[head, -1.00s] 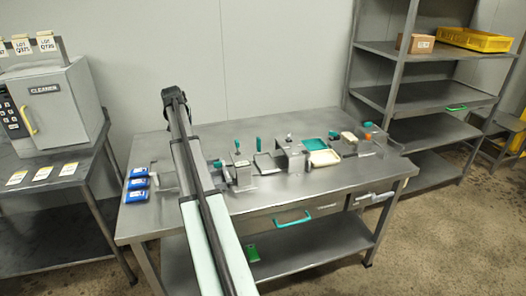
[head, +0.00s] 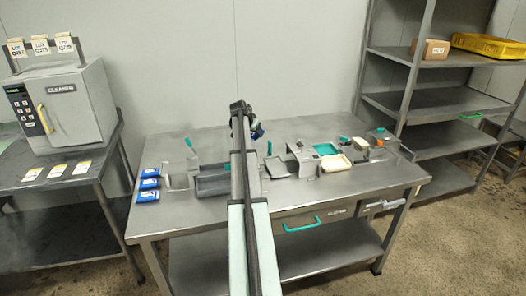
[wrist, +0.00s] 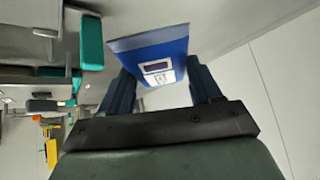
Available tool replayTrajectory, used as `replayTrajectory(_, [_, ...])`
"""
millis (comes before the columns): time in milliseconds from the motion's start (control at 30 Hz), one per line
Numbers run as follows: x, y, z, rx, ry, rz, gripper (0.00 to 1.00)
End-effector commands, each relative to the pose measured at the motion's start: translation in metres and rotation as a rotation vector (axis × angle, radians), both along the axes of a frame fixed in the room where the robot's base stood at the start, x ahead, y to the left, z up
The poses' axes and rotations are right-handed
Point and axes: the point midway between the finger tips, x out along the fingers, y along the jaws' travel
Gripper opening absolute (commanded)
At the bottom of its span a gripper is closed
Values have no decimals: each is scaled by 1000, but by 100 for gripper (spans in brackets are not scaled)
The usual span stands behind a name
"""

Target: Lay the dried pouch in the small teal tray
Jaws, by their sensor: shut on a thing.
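My gripper (wrist: 158,72) is shut on a blue pouch (wrist: 150,48) with a white and grey printed label. The pouch sits between the two dark blue fingers in the wrist view. In the head view the held pouch (head: 258,130) shows as a small dark blue patch beside my gripper, above the back middle of the steel table (head: 235,225). The small teal tray (head: 325,149) lies on the table to the right of my gripper, just behind a cream tray (head: 336,163). My arm hides part of the table's middle.
Several blue pouches (head: 148,184) lie at the table's left end. A dark grey tray (head: 212,186) and a grey device (head: 300,152) stand along the table. An orange-topped item (head: 379,142) is at the right. A cleaner cabinet (head: 75,105) stands left; shelves (head: 425,100) stand right.

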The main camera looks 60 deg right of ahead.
Motion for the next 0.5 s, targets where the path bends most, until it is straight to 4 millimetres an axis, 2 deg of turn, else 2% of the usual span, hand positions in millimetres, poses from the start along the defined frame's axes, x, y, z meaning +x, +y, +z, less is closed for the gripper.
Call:
replayTrajectory(300, [0,1,-48,1,3,2,13])
replayTrajectory(500, [0,1,-62,0,0,2,13])
